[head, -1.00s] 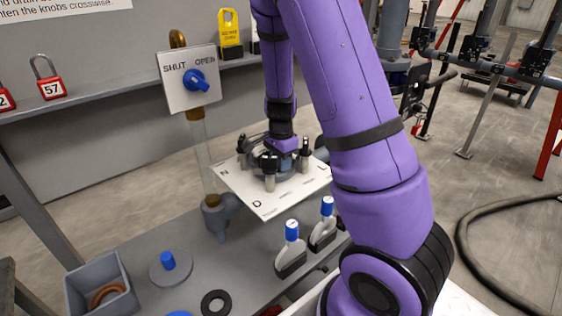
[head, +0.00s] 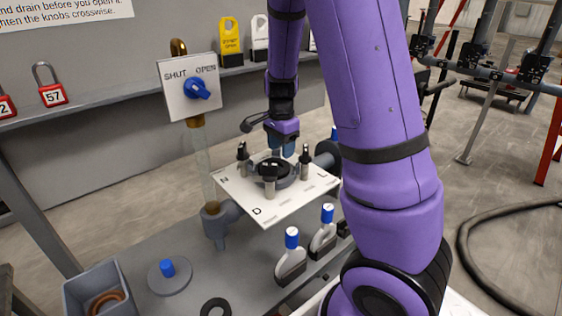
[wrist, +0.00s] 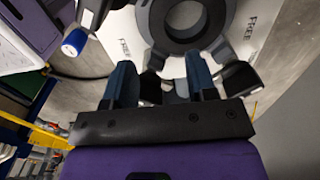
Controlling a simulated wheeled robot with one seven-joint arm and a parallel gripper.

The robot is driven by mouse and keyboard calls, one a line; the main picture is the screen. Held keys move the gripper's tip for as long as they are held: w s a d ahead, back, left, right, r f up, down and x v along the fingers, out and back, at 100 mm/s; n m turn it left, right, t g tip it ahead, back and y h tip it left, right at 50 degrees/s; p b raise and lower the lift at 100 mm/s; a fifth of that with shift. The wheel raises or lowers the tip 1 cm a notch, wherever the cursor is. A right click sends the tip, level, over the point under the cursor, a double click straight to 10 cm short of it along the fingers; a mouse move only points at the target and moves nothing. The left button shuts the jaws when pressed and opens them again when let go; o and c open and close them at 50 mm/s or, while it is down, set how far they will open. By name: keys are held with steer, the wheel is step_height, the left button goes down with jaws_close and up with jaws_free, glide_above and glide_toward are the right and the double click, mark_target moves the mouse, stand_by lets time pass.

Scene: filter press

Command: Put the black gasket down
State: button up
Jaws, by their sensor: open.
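A black gasket (head: 268,161) lies on the round seat in the middle of the white lettered plate (head: 262,215). In the wrist view the gasket (wrist: 157,20) shows as a dark ring with a lighter centre. The front knob partly hides it in the head view. My gripper (head: 282,147) is just above and behind the gasket, apart from it. In the wrist view my gripper (wrist: 160,70) has its two blue fingers spread with nothing held between them.
Upright black-topped knobs (head: 305,160) stand around the seat, close to my gripper. Another black ring (head: 215,308) lies on the bench. The SHUT/OPEN valve plate (head: 188,88) stands behind.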

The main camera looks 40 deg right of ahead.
steer(key=s+a+r+n+t, duration=0.1)
steer(key=s+a+r+n, duration=0.2)
steer(key=r, duration=0.2)
steer(key=s+a+r+n+t+y, duration=0.1)
steer(key=s+a+r+n, duration=0.1)
steer(key=s+r+n, duration=0.3)
steer(key=s+a+r+n+t, duration=0.1)
steer(key=s+a+r, duration=0.15)
steer(key=r, duration=0.35)
steer(key=s+a+r+n+t, duration=0.1)
steer(key=s+a+r+n, duration=0.1)
steer(key=s+n, duration=0.2)
steer(key=s+a+r+n+t+h, duration=0.1)
steer(key=s+a+r+n, duration=0.2)
steer(key=s, duration=0.5)
steer(key=shift+s+a+n, duration=0.2)
steer(key=shift+a+n, duration=0.15)
steer(key=shift+n, duration=0.45)
